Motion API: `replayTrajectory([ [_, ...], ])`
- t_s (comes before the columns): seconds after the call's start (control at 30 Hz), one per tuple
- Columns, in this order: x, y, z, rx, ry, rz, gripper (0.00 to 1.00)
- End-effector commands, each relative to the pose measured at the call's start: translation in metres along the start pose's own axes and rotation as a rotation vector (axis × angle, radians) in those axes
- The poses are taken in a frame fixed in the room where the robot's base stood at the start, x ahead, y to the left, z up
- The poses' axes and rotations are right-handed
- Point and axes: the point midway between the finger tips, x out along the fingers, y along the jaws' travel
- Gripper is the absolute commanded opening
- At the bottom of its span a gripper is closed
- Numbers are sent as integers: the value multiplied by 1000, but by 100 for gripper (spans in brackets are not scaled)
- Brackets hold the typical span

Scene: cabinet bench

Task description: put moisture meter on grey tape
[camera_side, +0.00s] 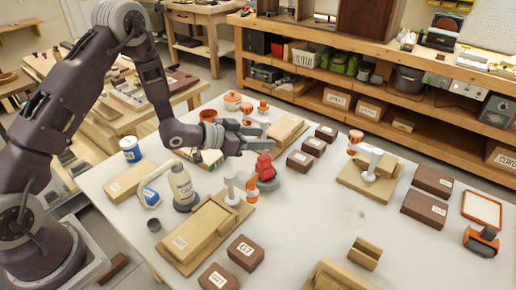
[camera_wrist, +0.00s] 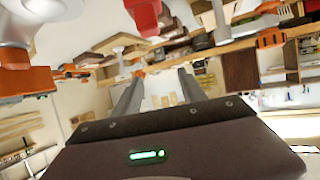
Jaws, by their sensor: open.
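My gripper (camera_side: 264,136) is open and empty, above the far middle part of the white table (camera_side: 310,225). Its two fingers also show apart in the wrist view (camera_wrist: 160,80), with nothing held between them. I cannot pick out the moisture meter for certain. An orange and dark tool (camera_side: 481,241) lies at the table's right edge, far from my gripper. A small dark grey round piece (camera_side: 154,225) sits at the table's left edge; I cannot tell if it is the grey tape. A red object (camera_side: 265,168) stands just below my gripper in the side view.
White-and-orange stands (camera_side: 371,165) rise at the right. An orange frame (camera_side: 482,208) lies far right. A wooden shelf bench (camera_side: 360,75) stands behind.

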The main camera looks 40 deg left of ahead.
Motion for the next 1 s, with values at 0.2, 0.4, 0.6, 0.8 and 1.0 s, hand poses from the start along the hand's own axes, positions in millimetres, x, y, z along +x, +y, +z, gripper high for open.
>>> replayTrajectory([
  [0.2,-1,0,-3,0,-1,0,49],
  [0.4,-31,-14,-51,53,-92,-112,49],
  [0.6,-154,-10,-111,14,-316,-329,49],
  [0.8,-310,62,-93,-161,-533,-377,49],
  [1.0,-388,122,-51,-257,-657,-309,49],
])
